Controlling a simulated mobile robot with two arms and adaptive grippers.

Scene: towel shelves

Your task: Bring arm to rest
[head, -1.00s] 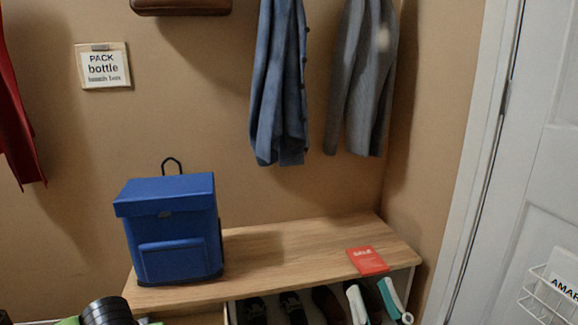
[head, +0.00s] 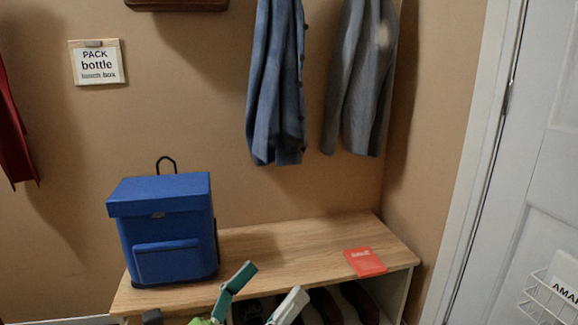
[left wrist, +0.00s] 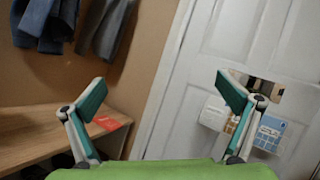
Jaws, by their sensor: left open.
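My left gripper (head: 265,288) is at the bottom middle of the head view, in front of the wooden bench's front edge. Its two green and white fingers are spread apart with nothing between them. In the left wrist view the open fingers (left wrist: 163,95) stand wide apart, with the wall corner and white door behind them. My right gripper is in neither view.
A blue backpack (head: 163,230) with a closed lid stands on the wooden bench (head: 285,240). A red booklet (head: 365,262) lies at its right end. Dark shoes (head: 355,300) sit below. Jackets (head: 277,85) hang above. A white door (head: 535,150) is at right.

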